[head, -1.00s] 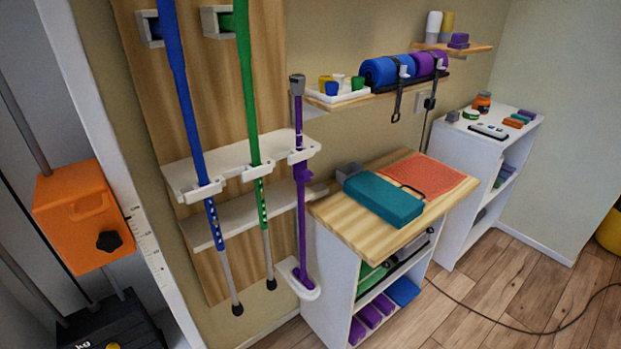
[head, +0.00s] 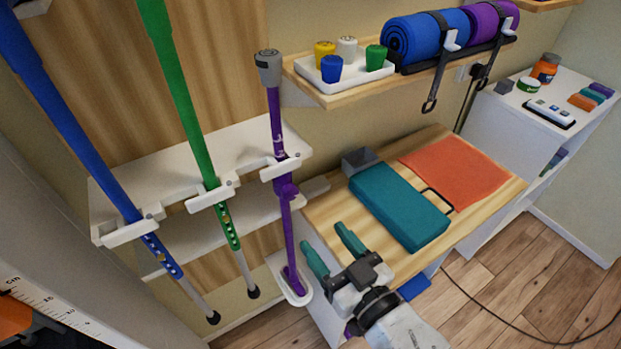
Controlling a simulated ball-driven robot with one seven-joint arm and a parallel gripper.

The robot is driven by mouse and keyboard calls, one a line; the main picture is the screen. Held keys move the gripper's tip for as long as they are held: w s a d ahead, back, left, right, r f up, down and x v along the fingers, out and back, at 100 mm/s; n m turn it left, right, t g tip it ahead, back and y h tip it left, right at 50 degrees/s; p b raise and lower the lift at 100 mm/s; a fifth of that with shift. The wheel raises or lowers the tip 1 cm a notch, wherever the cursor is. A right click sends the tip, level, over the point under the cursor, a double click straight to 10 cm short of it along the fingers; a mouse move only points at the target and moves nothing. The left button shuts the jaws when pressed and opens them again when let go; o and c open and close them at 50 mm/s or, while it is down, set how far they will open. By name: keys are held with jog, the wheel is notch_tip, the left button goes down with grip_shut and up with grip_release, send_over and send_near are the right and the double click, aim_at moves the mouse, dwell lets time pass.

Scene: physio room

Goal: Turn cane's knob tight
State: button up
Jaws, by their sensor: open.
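The purple cane (head: 289,235) stands upright in the white rack, with a grey cap on top and its foot in a white floor cup (head: 299,294). A white clip (head: 280,168) holds its shaft. A purple knob (head: 286,188) sticks out from the shaft just below the clip; how tight it is cannot be told. My gripper (head: 326,239), with green fingers, is open and empty. In the picture it is to the right of the cane's lower shaft and below the knob, apart from both.
A blue crutch (head: 75,130) and a green crutch (head: 180,95) hang left of the cane. A wooden-topped cabinet (head: 325,212) with a teal case (head: 398,205) and an orange mat (head: 455,172) stands to the right. A shelf above holds a white tray (head: 345,92) of cups and rolled mats (head: 425,40).

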aim_at(293, 197)
jog(key=p+x, duration=0.1)
jog(key=x, duration=0.9)
jog(key=shift+w+a+p, duration=0.2)
jog(key=shift+w+p, duration=0.2)
jog(key=shift+c, duration=0.3)
jog(key=c, duration=1)
